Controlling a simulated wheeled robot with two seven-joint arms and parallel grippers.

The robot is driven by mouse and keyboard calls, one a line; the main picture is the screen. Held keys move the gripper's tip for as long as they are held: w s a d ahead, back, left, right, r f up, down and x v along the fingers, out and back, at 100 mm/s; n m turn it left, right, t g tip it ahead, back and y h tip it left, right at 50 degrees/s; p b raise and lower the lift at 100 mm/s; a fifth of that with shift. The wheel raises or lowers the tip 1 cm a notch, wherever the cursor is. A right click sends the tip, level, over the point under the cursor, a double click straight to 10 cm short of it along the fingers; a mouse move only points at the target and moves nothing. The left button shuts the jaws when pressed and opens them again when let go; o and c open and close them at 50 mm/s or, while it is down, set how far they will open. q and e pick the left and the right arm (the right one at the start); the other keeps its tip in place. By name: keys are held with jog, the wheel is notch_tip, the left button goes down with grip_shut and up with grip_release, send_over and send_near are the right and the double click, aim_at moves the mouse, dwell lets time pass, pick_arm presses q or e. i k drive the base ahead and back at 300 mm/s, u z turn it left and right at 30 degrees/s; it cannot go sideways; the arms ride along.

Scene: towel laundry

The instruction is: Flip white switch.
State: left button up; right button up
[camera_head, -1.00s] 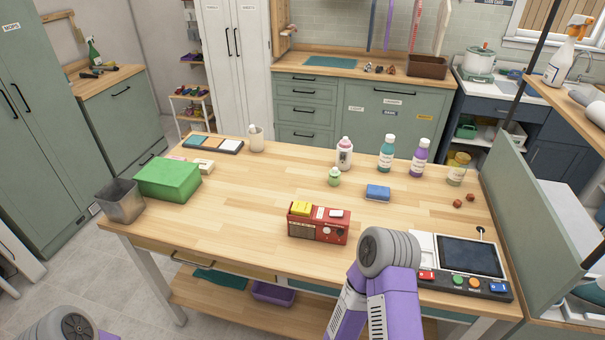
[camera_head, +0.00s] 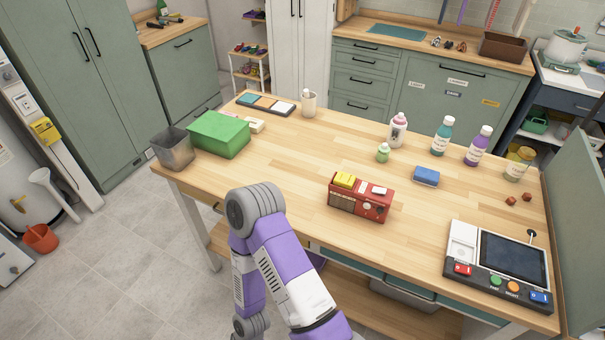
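A red radio-like box (camera_head: 358,202) stands on the wooden table, with a yellow piece (camera_head: 344,180) and a small white piece (camera_head: 380,190) on top. A dark console (camera_head: 500,262) at the table's right has a white panel (camera_head: 462,243) and red, green, orange and blue controls. A flat strip (camera_head: 264,103) at the back left holds teal, tan and white tiles. I cannot tell which white part is the switch. One purple arm of mine reaches up at the table's front edge, apart from these things; neither gripper is in view.
A green box (camera_head: 219,134) and a grey metal bin (camera_head: 173,148) stand at the table's left. Bottles (camera_head: 441,136) and a blue sponge-like block (camera_head: 426,176) stand at the back right. The left-middle tabletop is clear. A green upright panel (camera_head: 583,210) borders the right.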

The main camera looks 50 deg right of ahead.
aim_at(377, 190)
jog(key=u, duration=0.85)
jog(key=k, duration=0.8)
jog(key=z, duration=0.95)
